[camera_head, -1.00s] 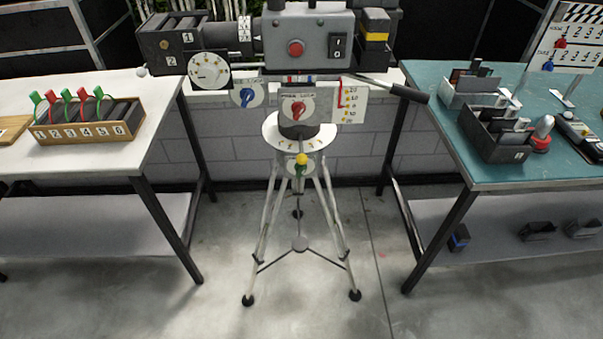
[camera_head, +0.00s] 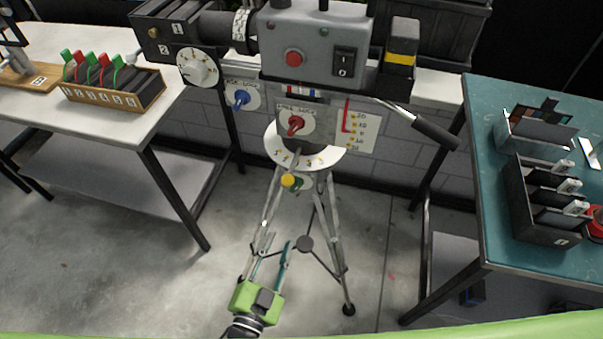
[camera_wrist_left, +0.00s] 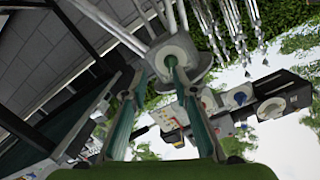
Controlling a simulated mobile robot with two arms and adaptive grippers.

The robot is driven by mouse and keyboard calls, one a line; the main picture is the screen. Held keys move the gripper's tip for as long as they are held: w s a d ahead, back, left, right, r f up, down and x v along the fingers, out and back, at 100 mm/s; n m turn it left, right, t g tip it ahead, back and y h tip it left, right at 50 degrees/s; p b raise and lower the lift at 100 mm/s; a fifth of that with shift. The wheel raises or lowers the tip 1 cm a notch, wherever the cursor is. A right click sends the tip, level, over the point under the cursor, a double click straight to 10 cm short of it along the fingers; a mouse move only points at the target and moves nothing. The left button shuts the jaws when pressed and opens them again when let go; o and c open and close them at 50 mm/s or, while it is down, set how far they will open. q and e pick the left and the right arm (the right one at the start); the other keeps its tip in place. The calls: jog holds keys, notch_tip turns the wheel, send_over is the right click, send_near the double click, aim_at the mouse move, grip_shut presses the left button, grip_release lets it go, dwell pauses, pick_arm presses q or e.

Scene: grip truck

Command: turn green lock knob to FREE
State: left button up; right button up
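A film camera on a tripod (camera_head: 325,215) stands in the middle of the head view. Under its round white dial plate (camera_head: 330,158) is a yellow ball knob (camera_head: 288,181). A small green knob (camera_head: 303,184) shows beside it, partly hidden; its setting and label are unreadable. My left gripper (camera_head: 276,238) is below the plate, in front of the tripod legs, fingers upward, open and empty, apart from the knob. In the left wrist view the open fingers (camera_wrist_left: 158,72) point toward the tripod head, with a green part (camera_wrist_left: 171,62) near their tips. My right gripper is not in view.
Above the plate are a red knob (camera_head: 295,124) and a blue knob (camera_head: 241,98). A black pan handle (camera_head: 435,131) sticks out right. A white table (camera_head: 170,125) stands left and a teal table (camera_head: 487,135) right. Tripod legs spread over the floor.

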aim_at(294, 190)
pick_arm(q)
jog(key=shift+t, duration=0.4)
jog(key=w+d+r, duration=0.1)
jog(key=w, duration=0.3)
jog(key=w+d+r, duration=0.1)
jog(key=w, duration=0.3)
jog(key=w+d+r+p, duration=0.1)
jog(key=w, duration=0.3)
jog(key=shift+w+d+r, duration=0.15)
jog(key=shift+d+r, duration=0.1)
jog(key=shift+d, duration=0.15)
jog(key=shift+x, duration=0.85)
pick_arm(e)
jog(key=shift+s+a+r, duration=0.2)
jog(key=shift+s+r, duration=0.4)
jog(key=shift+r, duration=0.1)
pick_arm(q)
jog(key=c, duration=0.7)
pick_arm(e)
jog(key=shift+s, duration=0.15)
